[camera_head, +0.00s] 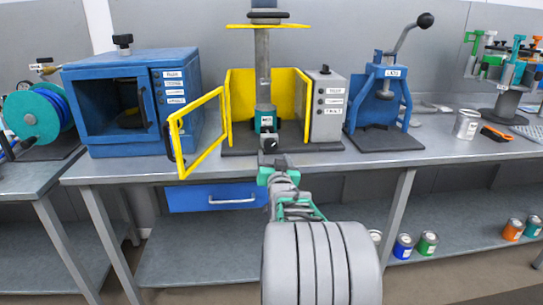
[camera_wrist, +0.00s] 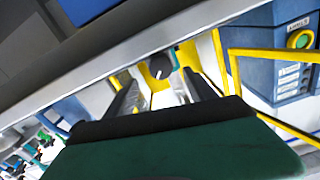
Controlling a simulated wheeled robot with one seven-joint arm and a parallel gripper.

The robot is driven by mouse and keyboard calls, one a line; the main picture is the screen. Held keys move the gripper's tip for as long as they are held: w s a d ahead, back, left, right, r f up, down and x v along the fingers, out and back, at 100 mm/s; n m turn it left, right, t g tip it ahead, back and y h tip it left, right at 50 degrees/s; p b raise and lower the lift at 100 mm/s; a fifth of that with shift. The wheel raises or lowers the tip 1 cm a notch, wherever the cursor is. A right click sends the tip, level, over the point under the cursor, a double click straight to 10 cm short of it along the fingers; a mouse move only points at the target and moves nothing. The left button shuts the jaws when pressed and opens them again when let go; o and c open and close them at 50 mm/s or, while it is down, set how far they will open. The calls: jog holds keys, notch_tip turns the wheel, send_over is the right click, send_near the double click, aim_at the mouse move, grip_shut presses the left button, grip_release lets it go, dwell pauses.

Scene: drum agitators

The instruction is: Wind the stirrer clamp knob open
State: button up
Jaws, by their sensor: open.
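The stirrer (camera_head: 264,75) stands on the bench inside an open yellow guard, with a grey column and a teal block low at its front. The clamp knob (camera_head: 270,145) is small and dark, on the front of this block. In the wrist view the knob (camera_wrist: 161,65) is round and dark with a pale mark, and shows between the fingertips. My gripper (camera_head: 280,162) is just in front of and below the knob in the head view. In the wrist view my gripper (camera_wrist: 160,80) is open, one finger each side of the knob. I cannot tell whether either touches it.
The yellow guard door (camera_head: 200,133) swings out to the left of my arm. A blue cabinet (camera_head: 130,100) stands left, a grey control box (camera_head: 327,108) and blue press (camera_head: 383,100) right. The bench edge (camera_head: 225,176) runs beneath my gripper.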

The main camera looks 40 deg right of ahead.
aim_at(271, 148)
jog(key=x, duration=0.5)
jog(key=shift+w+d, duration=0.15)
jog(key=shift+w, duration=0.25)
jog(key=c, duration=1.4)
